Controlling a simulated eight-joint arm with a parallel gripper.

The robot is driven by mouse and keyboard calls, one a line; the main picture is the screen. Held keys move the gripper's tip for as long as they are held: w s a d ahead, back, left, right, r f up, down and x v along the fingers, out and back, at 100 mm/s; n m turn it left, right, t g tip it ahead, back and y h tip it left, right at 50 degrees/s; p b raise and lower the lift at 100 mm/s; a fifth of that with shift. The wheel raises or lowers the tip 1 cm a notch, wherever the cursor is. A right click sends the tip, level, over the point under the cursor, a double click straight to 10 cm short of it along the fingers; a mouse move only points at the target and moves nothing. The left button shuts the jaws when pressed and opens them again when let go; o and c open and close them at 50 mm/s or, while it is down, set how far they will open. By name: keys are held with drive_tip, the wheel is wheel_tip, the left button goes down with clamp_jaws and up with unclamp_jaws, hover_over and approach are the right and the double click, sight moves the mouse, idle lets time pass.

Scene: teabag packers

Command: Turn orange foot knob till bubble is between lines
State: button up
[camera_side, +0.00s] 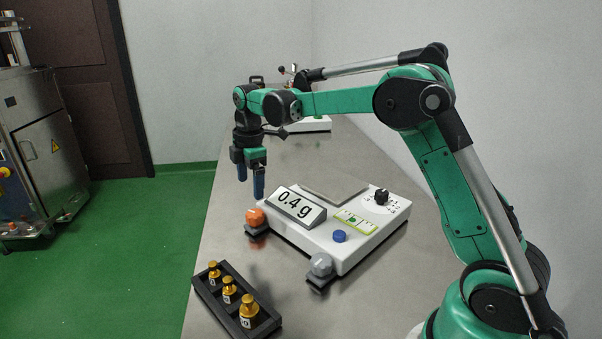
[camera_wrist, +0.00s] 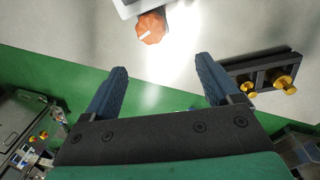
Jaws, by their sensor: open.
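The orange foot knob (camera_side: 255,217) is at the front left corner of the white scale (camera_side: 352,252). It also shows in the wrist view (camera_wrist: 150,28), with a white mark on its top. My gripper (camera_side: 250,187) points down with its blue fingers apart and empty. It is above and behind the orange knob, not touching it. In the wrist view the knob is beyond the fingertips, between their directions. The level vial (camera_side: 355,221) is a green-yellow strip on the scale's top; the bubble is too small to place against the lines.
A grey foot knob (camera_side: 321,265) is at the scale's near corner. The display (camera_side: 297,205) reads 0.4 g. A blue button (camera_side: 339,236) and black dial (camera_side: 381,196) are on top. A black rack (camera_side: 206,292) of gold weights stands near the table's left edge.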

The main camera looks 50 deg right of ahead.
drive_tip(key=s+a+r+m+t, duration=0.3)
drive_tip(key=s+a+r+m, duration=0.2)
drive_tip(key=s+m, duration=0.25)
drive_tip(key=s+a+f+m+t, duration=0.3)
drive_tip(key=s+m, duration=0.3)
drive_tip(key=s, duration=0.3)
drive_tip(key=shift+s+m, duration=0.35)
